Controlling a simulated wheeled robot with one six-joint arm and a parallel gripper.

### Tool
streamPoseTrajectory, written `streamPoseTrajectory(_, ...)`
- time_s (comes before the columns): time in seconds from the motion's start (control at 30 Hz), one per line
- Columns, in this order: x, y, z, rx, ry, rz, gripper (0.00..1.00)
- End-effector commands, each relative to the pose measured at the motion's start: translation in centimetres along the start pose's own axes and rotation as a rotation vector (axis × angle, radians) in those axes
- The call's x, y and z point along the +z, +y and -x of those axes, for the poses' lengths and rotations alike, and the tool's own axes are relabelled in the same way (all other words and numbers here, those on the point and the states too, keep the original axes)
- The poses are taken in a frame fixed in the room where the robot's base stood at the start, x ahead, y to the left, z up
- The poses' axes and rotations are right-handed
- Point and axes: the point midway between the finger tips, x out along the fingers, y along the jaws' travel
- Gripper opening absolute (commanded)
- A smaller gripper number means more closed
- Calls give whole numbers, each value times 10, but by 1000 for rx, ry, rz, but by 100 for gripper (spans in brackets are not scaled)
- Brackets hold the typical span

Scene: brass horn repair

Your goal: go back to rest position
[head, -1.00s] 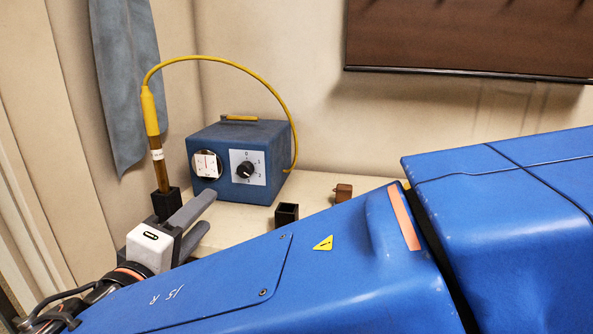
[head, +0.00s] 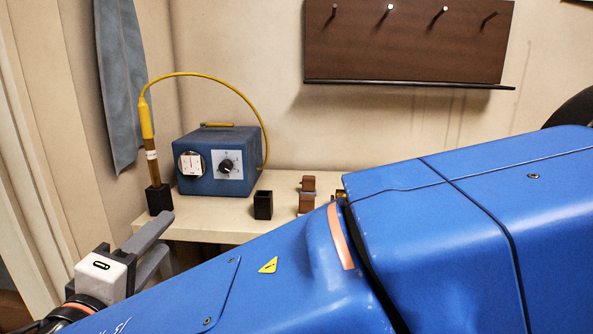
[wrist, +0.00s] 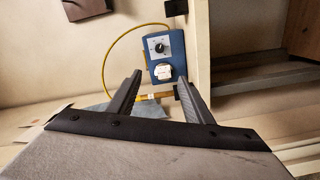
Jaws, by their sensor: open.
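My gripper (head: 158,244) is open and empty in the head view. It is at the lower left, in front of and below the bench's left front edge. Its two grey fingers point up and to the right, apart from everything on the bench. In the wrist view my gripper (wrist: 160,97) shows both fingers spread, with nothing held between them. My blue arm covers the lower and right part of the head view.
A blue control box (head: 215,162) stands on the bench (head: 200,228). Its yellow cable runs to a yellow-handled tool (head: 149,140) upright in a black holder (head: 158,200). A black open cup (head: 263,205) and brown blocks (head: 307,193) stand to the right. A brown pegboard (head: 410,45) hangs above.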

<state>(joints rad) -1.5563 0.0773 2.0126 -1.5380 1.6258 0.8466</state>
Motion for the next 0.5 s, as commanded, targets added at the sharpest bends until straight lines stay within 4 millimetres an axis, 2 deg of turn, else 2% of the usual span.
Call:
streamPoseTrajectory(0.27, 27, 3, -26, -32, -69, 16, 46)
streamPoseTrajectory(0.5, 63, 6, -56, -77, -156, 31, 46)
